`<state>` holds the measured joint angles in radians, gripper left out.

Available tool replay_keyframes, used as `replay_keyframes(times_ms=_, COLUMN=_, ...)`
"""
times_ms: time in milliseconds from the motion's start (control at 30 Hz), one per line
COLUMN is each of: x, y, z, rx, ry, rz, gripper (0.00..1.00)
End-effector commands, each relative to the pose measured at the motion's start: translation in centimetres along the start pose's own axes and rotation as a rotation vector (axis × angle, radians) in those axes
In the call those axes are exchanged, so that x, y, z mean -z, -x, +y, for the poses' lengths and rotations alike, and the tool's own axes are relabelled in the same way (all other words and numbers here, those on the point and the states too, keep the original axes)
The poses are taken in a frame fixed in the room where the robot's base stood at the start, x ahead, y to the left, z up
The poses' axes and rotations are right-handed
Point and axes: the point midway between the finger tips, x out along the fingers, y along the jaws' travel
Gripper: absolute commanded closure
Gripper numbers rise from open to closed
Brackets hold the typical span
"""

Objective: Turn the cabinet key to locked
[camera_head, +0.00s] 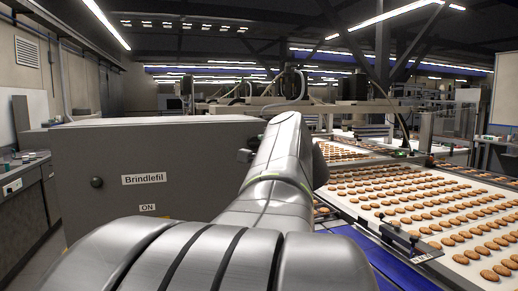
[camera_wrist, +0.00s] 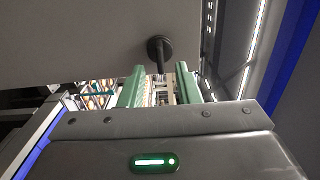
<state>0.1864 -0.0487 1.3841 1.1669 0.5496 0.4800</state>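A grey cabinet (camera_head: 200,165) stands at left centre, with a "Brindlefil" label, a small "ON" label, and a dark round knob (camera_head: 97,182) at its left. Another dark round part (camera_head: 245,155) sits beside my arm. In the wrist view a black round fitting (camera_wrist: 160,46) is on the grey panel (camera_wrist: 90,35), just beyond my fingertips and roughly in line with the gap. I cannot tell whether it is the key, nor how it is turned. My gripper (camera_wrist: 160,70) has two green fingers apart, with nothing seen held between them. My arm hides it in the head view.
A conveyor (camera_head: 345,200) with many rows of biscuits runs at the right, with a blue edge (camera_head: 380,262) and a dark bracket (camera_head: 405,240) near its front. A workbench (camera_head: 25,190) stands at the far left.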

Motion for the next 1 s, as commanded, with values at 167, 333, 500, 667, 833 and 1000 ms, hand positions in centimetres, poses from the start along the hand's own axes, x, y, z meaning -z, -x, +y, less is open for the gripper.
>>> replay_keyframes(times_ms=167, x=0.1, y=4.4, z=0.2, rx=0.004, ry=0.003, rz=0.007, gripper=0.7)
replay_keyframes(times_ms=333, x=0.1, y=7.7, z=0.2, rx=0.003, ry=0.001, rz=0.005, gripper=0.7)
replay_keyframes(times_ms=500, x=0.1, y=9.4, z=0.1, rx=0.001, ry=0.001, rz=0.004, gripper=0.7)
replay_keyframes(times_ms=667, x=0.0, y=10.2, z=0.1, rx=0.001, ry=0.001, rz=0.002, gripper=0.7)
replay_keyframes(times_ms=833, x=0.0, y=10.3, z=0.0, rx=0.0, ry=0.0, rz=0.001, gripper=0.7)
replay_keyframes(times_ms=1000, x=0.0, y=10.2, z=0.0, rx=0.0, ry=0.0, rz=0.001, gripper=0.7)
